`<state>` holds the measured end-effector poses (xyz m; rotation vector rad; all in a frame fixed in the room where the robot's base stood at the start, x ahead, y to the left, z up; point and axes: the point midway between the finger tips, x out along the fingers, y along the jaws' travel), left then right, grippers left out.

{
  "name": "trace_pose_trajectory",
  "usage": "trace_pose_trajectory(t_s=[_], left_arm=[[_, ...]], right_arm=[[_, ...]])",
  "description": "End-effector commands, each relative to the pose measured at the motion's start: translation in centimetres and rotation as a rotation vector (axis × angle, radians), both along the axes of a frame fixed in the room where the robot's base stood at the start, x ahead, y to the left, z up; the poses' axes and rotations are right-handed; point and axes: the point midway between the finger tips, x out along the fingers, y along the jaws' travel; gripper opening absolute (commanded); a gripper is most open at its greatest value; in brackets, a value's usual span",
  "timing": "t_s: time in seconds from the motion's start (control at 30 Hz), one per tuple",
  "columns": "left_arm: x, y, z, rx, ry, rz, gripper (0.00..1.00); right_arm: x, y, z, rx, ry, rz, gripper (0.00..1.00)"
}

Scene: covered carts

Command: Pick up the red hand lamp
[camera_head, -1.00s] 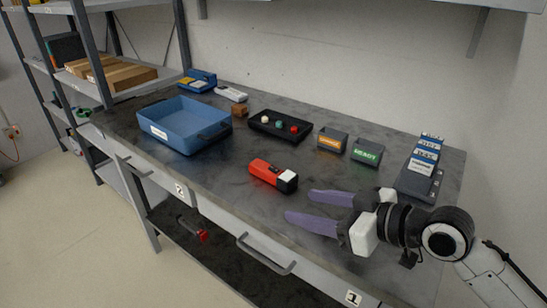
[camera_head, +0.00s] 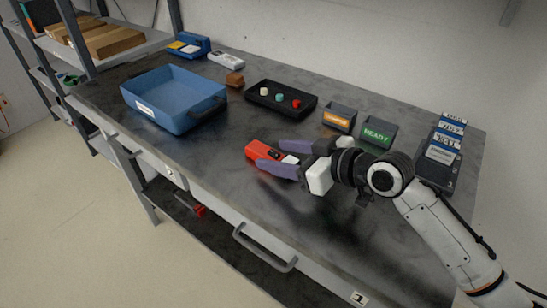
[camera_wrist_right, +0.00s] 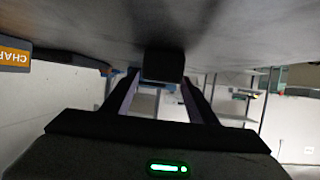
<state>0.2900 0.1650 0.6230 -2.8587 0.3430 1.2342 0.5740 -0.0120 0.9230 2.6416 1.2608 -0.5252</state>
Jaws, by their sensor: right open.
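The red hand lamp (camera_head: 257,149) lies on the dark grey cart top, near its front edge, below the black tray. Its red end sticks out to the left and its black and white end lies between the purple fingers of my right gripper (camera_head: 282,157). The fingers are open, one on each side of the lamp. In the right wrist view a dark block-like end, likely the lamp's (camera_wrist_right: 163,65), shows between the two fingers (camera_wrist_right: 163,98). I cannot tell whether either finger touches it. My left gripper is not in view.
A blue bin (camera_head: 160,115) stands at the left. A black tray (camera_head: 262,108) with several coloured knobs lies behind the lamp. An orange-labelled box (camera_head: 338,118), a green READY box (camera_head: 377,134) and a dark label-topped unit (camera_head: 436,168) stand at the right. The front middle is clear.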

Motion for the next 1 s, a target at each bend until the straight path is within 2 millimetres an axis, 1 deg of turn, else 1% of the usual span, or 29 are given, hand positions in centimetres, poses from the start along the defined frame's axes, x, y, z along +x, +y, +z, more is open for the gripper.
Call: trace_pose_trajectory(t_s=[0.03, 0.17, 0.4, 0.47, 0.6, 0.67, 0.87, 0.97, 1.0], left_arm=[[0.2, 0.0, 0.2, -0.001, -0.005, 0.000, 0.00], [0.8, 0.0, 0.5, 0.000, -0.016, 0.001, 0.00], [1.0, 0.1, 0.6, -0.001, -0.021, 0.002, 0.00], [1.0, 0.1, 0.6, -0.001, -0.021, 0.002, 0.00], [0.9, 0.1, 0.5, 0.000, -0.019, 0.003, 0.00], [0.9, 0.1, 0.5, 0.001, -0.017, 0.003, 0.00], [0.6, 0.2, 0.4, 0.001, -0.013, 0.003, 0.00], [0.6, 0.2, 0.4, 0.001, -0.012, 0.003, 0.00], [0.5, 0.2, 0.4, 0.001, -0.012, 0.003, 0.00]], right_arm=[[0.5, 0.6, -0.2, 0.002, 0.001, 0.000, 0.53], [1.2, 1.4, -0.7, 0.000, 0.000, -0.001, 0.53], [1.3, 1.5, -0.8, -0.001, -0.001, -0.001, 0.53], [1.3, 1.5, -0.8, -0.001, -0.001, -0.001, 0.45], [1.3, 1.5, -0.8, 0.000, 0.000, -0.001, 0.21], [1.3, 1.5, -0.8, 0.000, 0.000, -0.001, 0.11], [1.3, 1.5, -0.7, 0.001, -0.002, -0.001, 0.10], [1.3, 1.5, -0.1, 0.002, -0.004, 0.000, 0.10], [1.3, 1.5, 0.4, 0.002, -0.006, 0.000, 0.10]])
